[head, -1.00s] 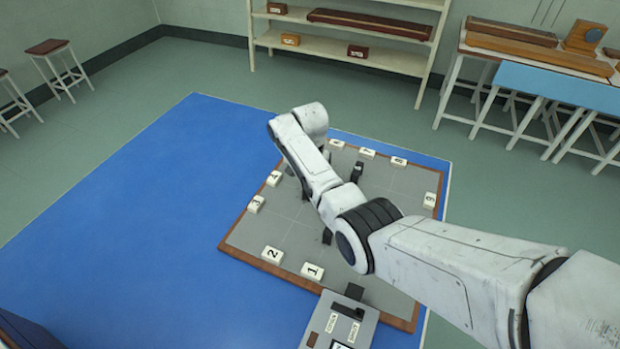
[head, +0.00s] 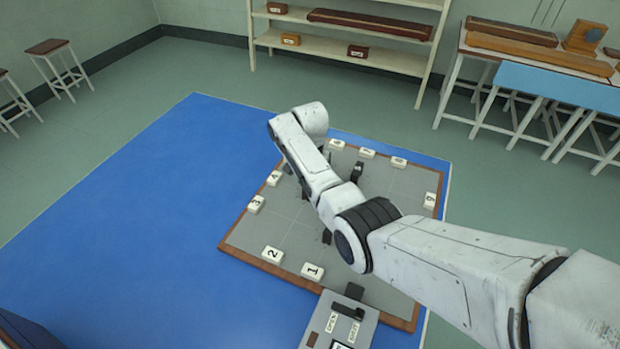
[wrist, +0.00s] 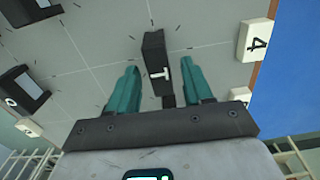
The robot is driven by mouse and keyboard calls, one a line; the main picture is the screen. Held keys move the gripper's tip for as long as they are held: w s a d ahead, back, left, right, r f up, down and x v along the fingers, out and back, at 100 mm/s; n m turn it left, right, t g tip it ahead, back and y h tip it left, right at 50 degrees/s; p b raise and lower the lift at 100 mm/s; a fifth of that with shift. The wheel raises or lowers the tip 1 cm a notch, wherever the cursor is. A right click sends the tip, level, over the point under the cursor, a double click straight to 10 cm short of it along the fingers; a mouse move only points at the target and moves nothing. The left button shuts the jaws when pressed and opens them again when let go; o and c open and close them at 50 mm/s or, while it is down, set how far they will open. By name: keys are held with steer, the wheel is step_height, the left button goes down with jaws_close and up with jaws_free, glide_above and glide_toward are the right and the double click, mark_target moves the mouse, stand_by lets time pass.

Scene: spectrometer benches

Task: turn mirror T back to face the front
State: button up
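Mirror T (wrist: 155,58) is a black upright piece with a white T on it. In the wrist view it stands on the grey board (wrist: 95,40), a little tilted in the picture. My gripper (wrist: 160,64) has two teal fingers, one on each side of the mirror's narrow lower part. The fingers are apart, with a gap showing on both sides, so the gripper is open and not clamped on it. In the head view my arm hides the gripper, and I cannot pick out mirror T there.
Other black pieces stand close by in the wrist view, one at the left (wrist: 22,88) and one at the top left (wrist: 30,10). A number 4 tile (wrist: 254,40) lies at the right. A grey box with labels (head: 325,318) sits at the board's front edge.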

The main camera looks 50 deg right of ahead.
step_height(320, 180, up, 11)
steer(key=shift+b, duration=0.45)
steer(key=shift+f, duration=0.2)
stand_by(0.6)
